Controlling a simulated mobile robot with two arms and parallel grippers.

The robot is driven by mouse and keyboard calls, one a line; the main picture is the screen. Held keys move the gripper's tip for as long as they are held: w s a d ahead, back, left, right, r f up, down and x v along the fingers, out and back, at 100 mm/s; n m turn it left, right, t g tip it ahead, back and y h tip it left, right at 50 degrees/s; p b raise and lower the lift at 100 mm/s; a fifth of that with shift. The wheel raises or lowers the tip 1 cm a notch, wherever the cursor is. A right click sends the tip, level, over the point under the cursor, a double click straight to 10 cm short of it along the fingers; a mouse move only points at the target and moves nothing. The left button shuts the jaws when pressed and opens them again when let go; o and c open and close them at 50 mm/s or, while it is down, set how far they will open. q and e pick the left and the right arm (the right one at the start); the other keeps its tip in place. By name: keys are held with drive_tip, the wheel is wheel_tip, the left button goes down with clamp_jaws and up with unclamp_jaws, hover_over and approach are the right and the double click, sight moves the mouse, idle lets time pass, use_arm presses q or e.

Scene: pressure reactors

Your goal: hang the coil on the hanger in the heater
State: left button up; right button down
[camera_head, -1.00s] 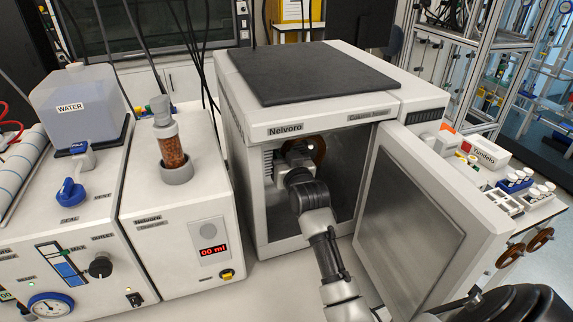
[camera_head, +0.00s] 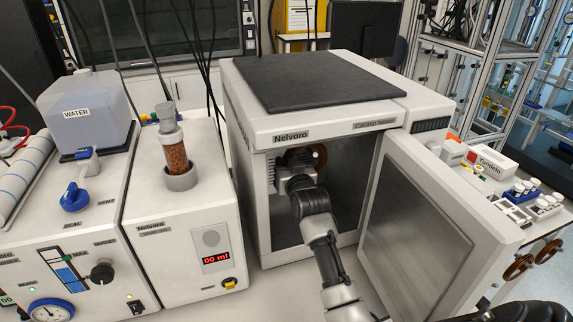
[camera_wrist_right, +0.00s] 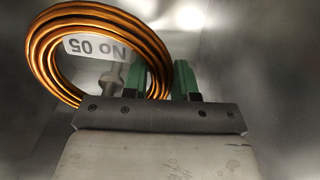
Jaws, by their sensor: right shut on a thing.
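The coil (camera_wrist_right: 45,62) is a ring of copper-orange tubing with a white tag reading "No 05", upside down in the right wrist view. Part of it also shows inside the heater in the head view (camera_head: 319,155). My right gripper (camera_wrist_right: 160,82), with green fingers, is shut on the coil's right side. A grey metal peg (camera_wrist_right: 114,78), seemingly the hanger, shows within the ring's outline; I cannot tell if the coil rests on it. The heater (camera_head: 258,190), a white box labelled Nelvoro, has its door open. My left gripper is not in view.
The open heater door (camera_head: 420,240) stands right of my right arm. More coils (camera_head: 518,267) hang at the right bench. Vials (camera_head: 545,200) stand on that bench.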

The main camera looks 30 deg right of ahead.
drive_tip(key=c, duration=0.8)
unclamp_jaws()
drive_tip(key=shift+s, duration=0.1)
